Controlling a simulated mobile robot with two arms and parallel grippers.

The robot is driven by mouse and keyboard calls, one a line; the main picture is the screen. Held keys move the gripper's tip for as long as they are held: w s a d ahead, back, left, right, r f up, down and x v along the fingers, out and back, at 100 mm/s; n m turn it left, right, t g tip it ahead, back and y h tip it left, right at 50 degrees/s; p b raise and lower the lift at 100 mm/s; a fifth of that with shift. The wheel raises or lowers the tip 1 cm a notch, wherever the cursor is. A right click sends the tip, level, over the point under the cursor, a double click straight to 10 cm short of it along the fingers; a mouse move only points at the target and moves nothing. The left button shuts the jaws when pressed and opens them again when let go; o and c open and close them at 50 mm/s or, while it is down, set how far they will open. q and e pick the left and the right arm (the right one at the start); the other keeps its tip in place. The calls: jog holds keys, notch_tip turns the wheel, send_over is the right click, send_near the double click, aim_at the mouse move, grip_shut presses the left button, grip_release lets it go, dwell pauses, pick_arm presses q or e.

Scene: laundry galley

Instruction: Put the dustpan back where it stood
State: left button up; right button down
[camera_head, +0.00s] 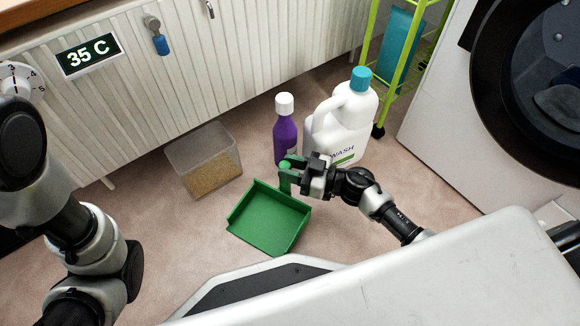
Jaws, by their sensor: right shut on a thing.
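The green dustpan (268,216) is in the middle of the head view, its open tray facing up and toward me. My right gripper (290,174) is shut on the dustpan's green handle at the tray's upper right. Whether the tray touches the floor or hangs just above it, I cannot tell. My left arm comes in along the left edge; its gripper is not visible.
A purple bottle (286,133) and a white detergent jug (342,122) stand just behind my right gripper. A clear bin (204,162) stands to the left. A green cart (408,60) and a washer (490,110) are at the right. Floor left of the dustpan is clear.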

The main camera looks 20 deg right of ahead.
jog(key=c, duration=0.8)
grip_release()
jog(key=shift+r, duration=0.1)
jog(key=p+v, duration=0.5)
jog(key=v, duration=0.7)
jog(key=shift+p, duration=0.35)
